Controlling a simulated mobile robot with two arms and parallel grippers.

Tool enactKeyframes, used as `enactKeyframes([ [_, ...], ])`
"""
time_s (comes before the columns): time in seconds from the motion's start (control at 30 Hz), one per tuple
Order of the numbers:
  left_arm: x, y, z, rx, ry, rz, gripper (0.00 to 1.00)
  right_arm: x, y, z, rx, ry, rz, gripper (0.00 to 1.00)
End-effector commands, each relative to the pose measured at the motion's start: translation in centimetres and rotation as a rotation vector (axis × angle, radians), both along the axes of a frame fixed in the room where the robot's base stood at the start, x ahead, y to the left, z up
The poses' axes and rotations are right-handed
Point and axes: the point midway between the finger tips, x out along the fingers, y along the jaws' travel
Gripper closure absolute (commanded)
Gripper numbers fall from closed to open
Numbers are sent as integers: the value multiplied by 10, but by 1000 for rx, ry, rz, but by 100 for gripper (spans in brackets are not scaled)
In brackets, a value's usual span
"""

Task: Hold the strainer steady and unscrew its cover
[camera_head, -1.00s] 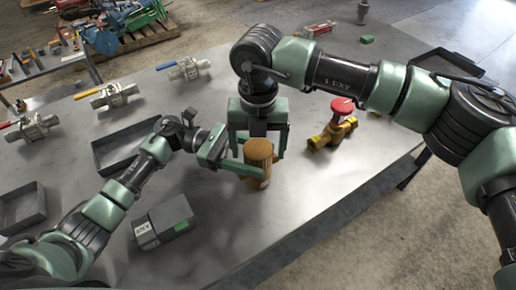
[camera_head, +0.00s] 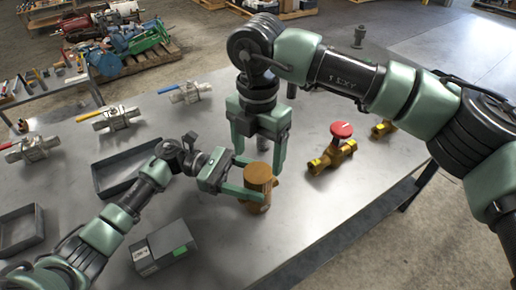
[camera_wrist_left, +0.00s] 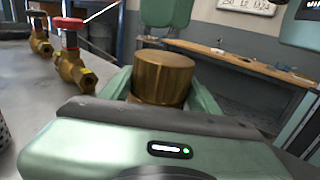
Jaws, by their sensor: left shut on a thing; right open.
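The strainer (camera_head: 259,204) is a brass-coloured upright body on the metal table in the head view. Its round, flat top (camera_head: 261,173), seemingly the cover, faces up; I cannot tell how far it is screwed in. My left gripper (camera_head: 252,188) is shut on the strainer from the left side. In the left wrist view the brass cylinder (camera_wrist_left: 162,78) stands between the green left fingers. My right gripper (camera_head: 262,156) is open, pointing down just above the top, with its fingers to either side. One green right finger (camera_wrist_left: 166,12) shows above the cylinder in the left wrist view.
A brass valve with a red knob (camera_head: 333,150) stands to the right, with another brass fitting (camera_head: 383,129) behind it. A grey box (camera_head: 163,246) lies at front left. An empty dark tray (camera_head: 125,170) and several lever valves (camera_head: 116,118) lie farther left.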

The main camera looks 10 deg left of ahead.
Motion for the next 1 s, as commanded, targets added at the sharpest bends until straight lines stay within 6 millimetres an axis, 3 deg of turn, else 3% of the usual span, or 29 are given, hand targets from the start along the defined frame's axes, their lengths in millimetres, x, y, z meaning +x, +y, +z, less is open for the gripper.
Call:
enactKeyframes([
  [0.4, 0, 0, 1, -1, 0, -1, 100, 0, -1, -60, -1, 0, 3, 24],
  [0.8, 0, 0, 1, -1, 0, -1, 100, 0, -1, -69, 0, -1, 4, 24],
  [0.87, 0, 0, 1, -1, 0, -1, 100, 0, -1, -69, 0, -1, 4, 38],
  [1.0, 0, 0, 1, -1, 0, -1, 100, 0, 0, -69, 0, -1, 4, 76],
])
